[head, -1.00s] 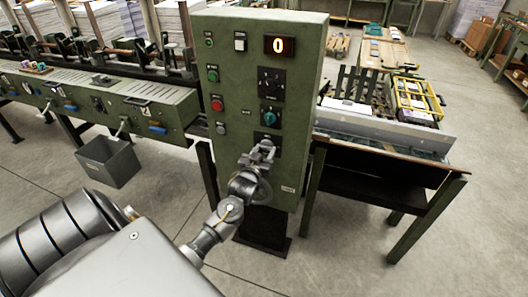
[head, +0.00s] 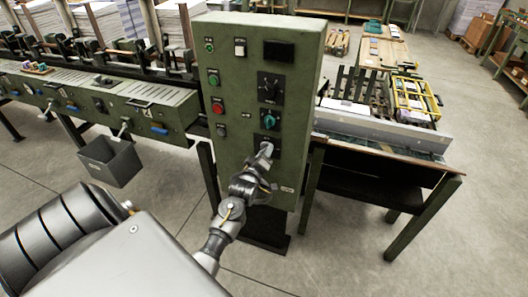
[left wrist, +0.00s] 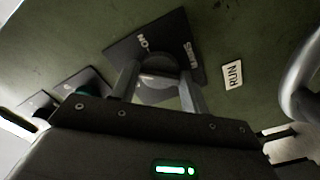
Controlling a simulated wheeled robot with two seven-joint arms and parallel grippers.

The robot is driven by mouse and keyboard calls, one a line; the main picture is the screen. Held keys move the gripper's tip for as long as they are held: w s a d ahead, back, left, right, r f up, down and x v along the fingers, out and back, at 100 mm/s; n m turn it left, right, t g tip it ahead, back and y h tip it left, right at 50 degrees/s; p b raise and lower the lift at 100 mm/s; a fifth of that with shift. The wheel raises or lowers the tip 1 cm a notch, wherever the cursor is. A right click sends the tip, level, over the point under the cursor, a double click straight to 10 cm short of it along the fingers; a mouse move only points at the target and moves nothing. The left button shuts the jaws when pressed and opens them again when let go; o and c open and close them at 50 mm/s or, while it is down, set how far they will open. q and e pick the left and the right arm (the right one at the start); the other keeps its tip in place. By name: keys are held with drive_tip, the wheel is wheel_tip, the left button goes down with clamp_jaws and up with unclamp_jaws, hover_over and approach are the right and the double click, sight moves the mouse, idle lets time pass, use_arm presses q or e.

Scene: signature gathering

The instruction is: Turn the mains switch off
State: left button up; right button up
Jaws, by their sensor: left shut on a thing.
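The mains switch is low on the front of the green control cabinet (head: 238,170). In the left wrist view its round grey knob (left wrist: 158,88) sits on a dark plate (left wrist: 122,47) lettered ON and MAINS. My left gripper (left wrist: 162,82) is shut on the knob, one finger on each side of it. In the head view my left gripper (head: 265,150) covers most of the switch. The display (head: 279,51) at the top of the cabinet is dark. My right gripper is not in view.
Above the mains switch are a teal knob (head: 269,120) and a black selector (head: 270,88). A machine line with a grey bin (head: 110,161) stands at left, a bench at right.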

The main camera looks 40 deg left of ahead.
use_arm(q)
drive_tip(key=n+p, duration=0.1)
drive_tip(key=n, duration=0.3)
drive_tip(key=shift+r+p, duration=0.15)
drive_tip(key=shift+p, duration=0.15)
drive_tip(key=shift+n+p, duration=0.55)
drive_tip(key=shift+n, duration=1.25)
drive_tip(key=o, duration=1)
drive_tip(key=shift+b+v, duration=0.9)
drive_tip(key=shift+v, duration=4.5)
